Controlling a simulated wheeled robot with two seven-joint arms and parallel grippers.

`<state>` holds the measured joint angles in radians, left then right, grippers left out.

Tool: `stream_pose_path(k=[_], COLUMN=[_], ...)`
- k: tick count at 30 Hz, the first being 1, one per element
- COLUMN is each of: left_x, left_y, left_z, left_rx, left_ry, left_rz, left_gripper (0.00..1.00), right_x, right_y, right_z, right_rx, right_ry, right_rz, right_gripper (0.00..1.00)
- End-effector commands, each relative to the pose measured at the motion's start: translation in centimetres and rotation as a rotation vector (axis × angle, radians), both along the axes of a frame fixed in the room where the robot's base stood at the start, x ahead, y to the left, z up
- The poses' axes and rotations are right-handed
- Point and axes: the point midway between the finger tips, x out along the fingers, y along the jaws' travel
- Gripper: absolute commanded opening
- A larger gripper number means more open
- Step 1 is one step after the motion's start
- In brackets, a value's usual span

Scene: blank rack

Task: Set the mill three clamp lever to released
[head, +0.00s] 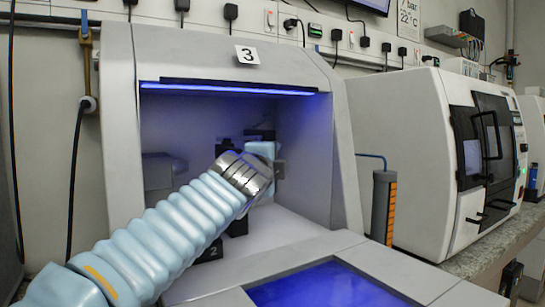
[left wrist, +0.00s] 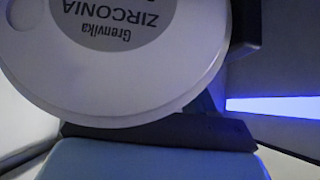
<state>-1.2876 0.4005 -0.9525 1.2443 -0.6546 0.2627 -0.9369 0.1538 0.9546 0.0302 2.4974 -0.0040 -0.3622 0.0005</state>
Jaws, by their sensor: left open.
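Mill three (head: 235,57) carries a "3" label and its chamber stands open, lit blue inside. My left arm reaches into the chamber, with its gripper (head: 268,160) near the back, mostly hidden behind the metal wrist. The left gripper is open. In the left wrist view a white disc (left wrist: 150,75), marked "Grenvika ZIRCONIA" and seen upside down, fills the upper left, very close to the camera. Dark parts (left wrist: 160,132) show just below it. I cannot make out the clamp lever or its position in either view. My right gripper is not in view.
A blue-lit panel (head: 330,285) lies in front of the chamber. A grey and orange cylinder (head: 384,205) and another white machine (head: 420,150) stand to the right. The chamber walls are close around my left gripper.

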Motion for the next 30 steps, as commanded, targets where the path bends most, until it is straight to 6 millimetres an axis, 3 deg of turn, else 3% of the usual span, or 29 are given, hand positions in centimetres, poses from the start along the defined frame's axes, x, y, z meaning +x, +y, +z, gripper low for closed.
stream_pose_path(k=[4,12,15,25,30], left_x=[0.0,0.0,0.0,0.0,-0.2], left_y=[0.0,0.0,0.0,0.1,0.1], left_z=[0.0,0.0,-0.1,0.0,1.3], left_rx=[0.0,0.0,0.0,-0.004,-0.059], left_ry=[0.0,0.0,0.001,0.007,0.086], left_rz=[0.0,0.0,0.0,0.003,0.005], left_gripper=[0.53,0.11,0.0,0.0,0.0], right_x=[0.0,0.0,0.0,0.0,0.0], right_y=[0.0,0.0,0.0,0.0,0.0], right_z=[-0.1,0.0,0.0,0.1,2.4], right_rx=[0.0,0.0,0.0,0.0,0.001], right_ry=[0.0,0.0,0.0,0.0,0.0], right_rz=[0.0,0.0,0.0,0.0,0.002], right_gripper=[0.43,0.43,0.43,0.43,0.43])
